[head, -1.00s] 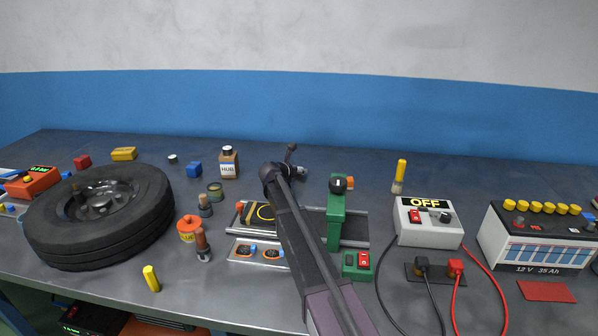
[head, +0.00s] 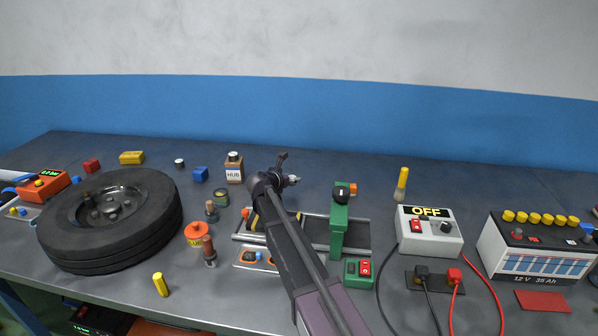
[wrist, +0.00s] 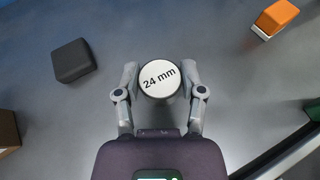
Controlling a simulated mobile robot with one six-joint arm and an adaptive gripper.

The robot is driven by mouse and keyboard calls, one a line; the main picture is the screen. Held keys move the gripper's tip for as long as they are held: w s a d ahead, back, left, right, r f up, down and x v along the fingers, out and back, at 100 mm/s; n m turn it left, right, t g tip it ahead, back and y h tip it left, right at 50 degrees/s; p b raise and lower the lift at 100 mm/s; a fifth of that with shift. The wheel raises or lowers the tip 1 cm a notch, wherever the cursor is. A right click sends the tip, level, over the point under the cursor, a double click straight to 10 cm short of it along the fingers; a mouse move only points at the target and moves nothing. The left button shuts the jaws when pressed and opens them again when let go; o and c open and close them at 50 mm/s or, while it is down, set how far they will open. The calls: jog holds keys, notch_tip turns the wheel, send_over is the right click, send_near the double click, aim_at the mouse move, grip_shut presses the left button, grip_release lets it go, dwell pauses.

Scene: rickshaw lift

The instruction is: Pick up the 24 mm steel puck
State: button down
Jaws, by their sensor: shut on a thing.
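The steel puck (wrist: 160,79) has a pale round top marked "24 mm" and a dark side. In the wrist view it sits between the two fingers of my gripper (wrist: 160,83), which are closed against its left and right sides. The label faces the camera and reads slightly tilted. In the head view the far end of my arm is beyond the bench equipment, left of the green press. The puck cannot be made out there. I cannot tell whether it touches the bench.
In the wrist view a black block (wrist: 73,60) lies left and an orange block (wrist: 277,17) upper right. The bench behind is mostly clear.

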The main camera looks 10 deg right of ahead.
jog(key=s+a, duration=0.2)
jog(key=s, duration=0.1)
jog(key=s+a, duration=0.1)
jog(key=s, duration=0.1)
jog(key=shift+s+a+r, duration=0.15)
jog(key=shift+a+r, duration=0.15)
jog(key=shift+a, duration=0.05)
jog(key=shift+r+p, duration=0.1)
jog(key=shift+p, duration=0.2)
